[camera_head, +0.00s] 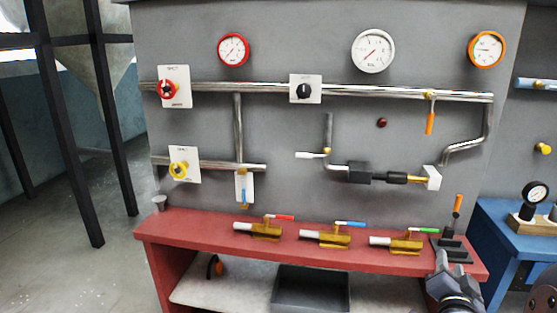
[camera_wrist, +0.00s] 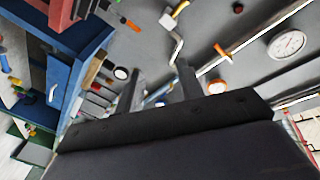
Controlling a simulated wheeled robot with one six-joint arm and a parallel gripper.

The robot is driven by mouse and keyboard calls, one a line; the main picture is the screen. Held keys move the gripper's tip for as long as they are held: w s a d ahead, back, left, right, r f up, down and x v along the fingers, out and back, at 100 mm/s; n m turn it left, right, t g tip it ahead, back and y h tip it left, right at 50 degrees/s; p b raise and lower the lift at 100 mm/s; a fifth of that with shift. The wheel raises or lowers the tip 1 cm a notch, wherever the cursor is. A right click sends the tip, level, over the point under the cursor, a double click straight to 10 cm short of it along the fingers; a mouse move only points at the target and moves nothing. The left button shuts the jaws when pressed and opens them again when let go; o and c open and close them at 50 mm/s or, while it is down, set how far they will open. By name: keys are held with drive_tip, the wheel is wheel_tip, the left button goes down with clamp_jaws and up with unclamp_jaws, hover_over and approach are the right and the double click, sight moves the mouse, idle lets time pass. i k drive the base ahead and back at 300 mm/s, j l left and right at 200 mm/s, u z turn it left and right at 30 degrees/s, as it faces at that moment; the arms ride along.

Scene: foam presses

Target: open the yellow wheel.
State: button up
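The yellow wheel (camera_head: 179,170) is a small round handle on a white plate at the left of the grey panel. It sits on the lower pipe, below a red wheel (camera_head: 167,89) on a similar plate. The wheel does not show in the wrist view. My gripper (camera_head: 447,274) is at the lower right in the head view, near the right end of the red bench and far from the yellow wheel. In the wrist view my gripper (camera_wrist: 160,78) has its two dark fingers spread apart, with nothing seen held between them.
The red bench (camera_head: 190,228) juts out below the panel. Several brass valves with coloured levers, such as the red-levered one (camera_head: 265,230), lie on it. A blue bench (camera_head: 497,215) stands at the right. Dark posts (camera_head: 85,150) stand at the left, with open floor around them.

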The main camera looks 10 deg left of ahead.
sight(178, 169)
drive_tip(key=i+j, duration=0.1)
drive_tip(key=j, duration=0.35)
drive_tip(key=i+j+u, duration=0.1)
drive_tip(key=j, duration=0.3)
drive_tip(key=i+j, duration=0.15)
drive_tip(key=j, duration=0.3)
drive_tip(key=i+j+u, duration=0.1)
drive_tip(key=j, duration=0.3)
drive_tip(key=i+j+u, duration=0.1)
drive_tip(key=j, duration=0.3)
drive_tip(key=i+j, duration=0.25)
drive_tip(key=j, duration=0.15)
drive_tip(key=i+j+u, duration=0.1)
drive_tip(key=j, duration=0.3)
drive_tip(key=i+j, duration=0.2)
drive_tip(key=j, duration=0.2)
